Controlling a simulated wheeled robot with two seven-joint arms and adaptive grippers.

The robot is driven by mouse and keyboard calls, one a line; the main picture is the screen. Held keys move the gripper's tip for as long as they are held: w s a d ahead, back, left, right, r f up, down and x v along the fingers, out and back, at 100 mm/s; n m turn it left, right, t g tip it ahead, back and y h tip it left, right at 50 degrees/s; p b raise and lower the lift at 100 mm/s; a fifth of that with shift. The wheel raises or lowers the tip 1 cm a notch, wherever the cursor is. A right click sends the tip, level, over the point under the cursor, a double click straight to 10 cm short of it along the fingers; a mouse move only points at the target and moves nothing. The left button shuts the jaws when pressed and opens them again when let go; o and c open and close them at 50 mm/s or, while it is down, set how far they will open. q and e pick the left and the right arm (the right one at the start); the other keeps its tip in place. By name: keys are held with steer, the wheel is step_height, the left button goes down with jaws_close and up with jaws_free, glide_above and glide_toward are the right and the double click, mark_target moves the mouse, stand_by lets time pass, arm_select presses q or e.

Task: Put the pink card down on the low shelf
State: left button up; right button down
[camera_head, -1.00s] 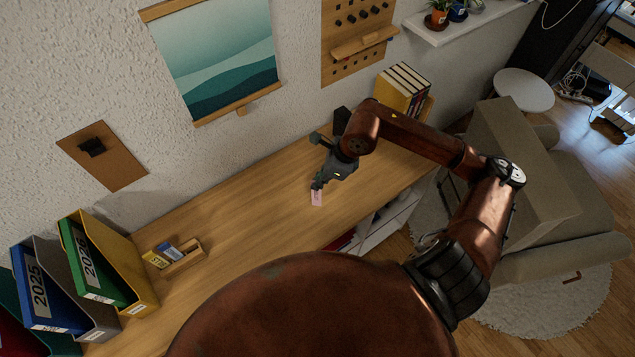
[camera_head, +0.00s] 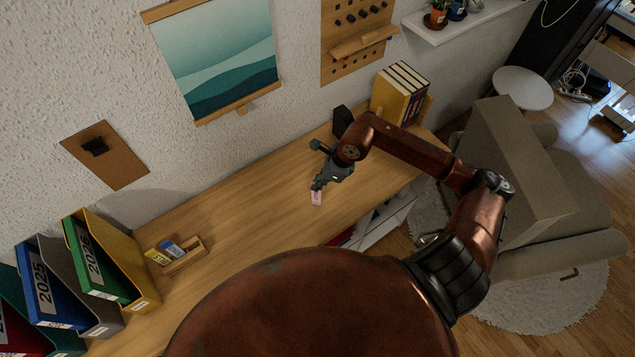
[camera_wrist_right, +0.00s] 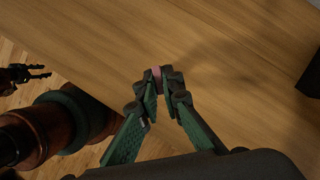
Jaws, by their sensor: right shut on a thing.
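The pink card (camera_head: 316,199) is small and pale, held at the tips of my right gripper (camera_head: 317,186) over the wooden desk's front part. In the right wrist view, my right gripper (camera_wrist_right: 161,82) is shut on the card (camera_wrist_right: 156,73), with only a sliver of pink showing between its fingers. The low shelf (camera_head: 385,226) is a white unit below the desk's front edge, partly hidden by the desk and my body. My left gripper (camera_wrist_right: 38,73) shows at the left of the right wrist view, with its fingers apart and nothing between them.
The desk (camera_head: 240,220) is mostly clear in the middle. A wooden card holder (camera_head: 185,262) with cards stands at left, near the binders (camera_head: 95,265). Books (camera_head: 398,95) and a dark object (camera_head: 343,120) stand at the back right. A grey armchair (camera_head: 570,210) is to the right.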

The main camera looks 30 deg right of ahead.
steer(key=shift+f, duration=0.2)
steer(key=c, duration=2.1)
jaws_free()
steer(key=shift+r, duration=0.1)
steer(key=shift+r+p, duration=0.3)
steer(key=b+v, duration=0.2)
steer(key=v, duration=1)
